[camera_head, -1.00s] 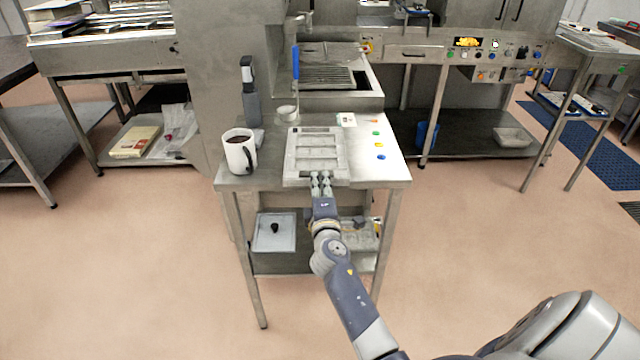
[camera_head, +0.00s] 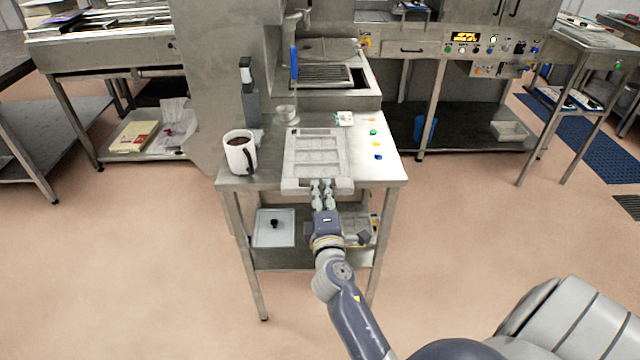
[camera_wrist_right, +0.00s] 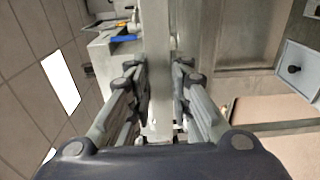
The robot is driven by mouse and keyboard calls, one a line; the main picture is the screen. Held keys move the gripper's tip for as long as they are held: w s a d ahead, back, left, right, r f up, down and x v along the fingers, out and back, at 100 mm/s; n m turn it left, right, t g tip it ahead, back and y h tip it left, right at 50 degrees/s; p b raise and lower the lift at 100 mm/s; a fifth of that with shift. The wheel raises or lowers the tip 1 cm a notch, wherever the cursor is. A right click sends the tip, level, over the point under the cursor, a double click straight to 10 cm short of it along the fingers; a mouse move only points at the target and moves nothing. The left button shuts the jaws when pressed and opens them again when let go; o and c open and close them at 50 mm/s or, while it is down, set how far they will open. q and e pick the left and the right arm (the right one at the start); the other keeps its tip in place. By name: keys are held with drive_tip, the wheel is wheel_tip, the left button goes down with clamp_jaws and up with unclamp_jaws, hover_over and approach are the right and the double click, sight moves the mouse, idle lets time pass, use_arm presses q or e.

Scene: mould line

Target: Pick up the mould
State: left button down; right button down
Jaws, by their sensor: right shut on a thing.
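The mould (camera_head: 316,153) is a pale grey rectangular tray with several recesses, at the front of the small steel table. My right gripper (camera_head: 322,186) is shut on its near edge. In the right wrist view the mould (camera_wrist_right: 156,40) runs as an upright pale strip between the two fingers of my right gripper (camera_wrist_right: 160,85). From these views I cannot tell whether the mould is clear of the table top. My left gripper is not in view.
A white mug (camera_head: 238,153) of dark liquid stands left of the mould. A dark bottle (camera_head: 250,95) and a small cup (camera_head: 287,113) stand behind. Coloured buttons (camera_head: 376,144) lie right. A lidded tray (camera_head: 273,228) is on the lower shelf (camera_head: 300,260).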

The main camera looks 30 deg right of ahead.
drive_tip(key=s+a+r, duration=0.2)
drive_tip(key=s, duration=0.3)
drive_tip(key=shift+s+a+r, duration=0.15)
drive_tip(key=shift+a, duration=0.25)
wheel_tip(320, 180, up, 5)
drive_tip(key=p, duration=0.5)
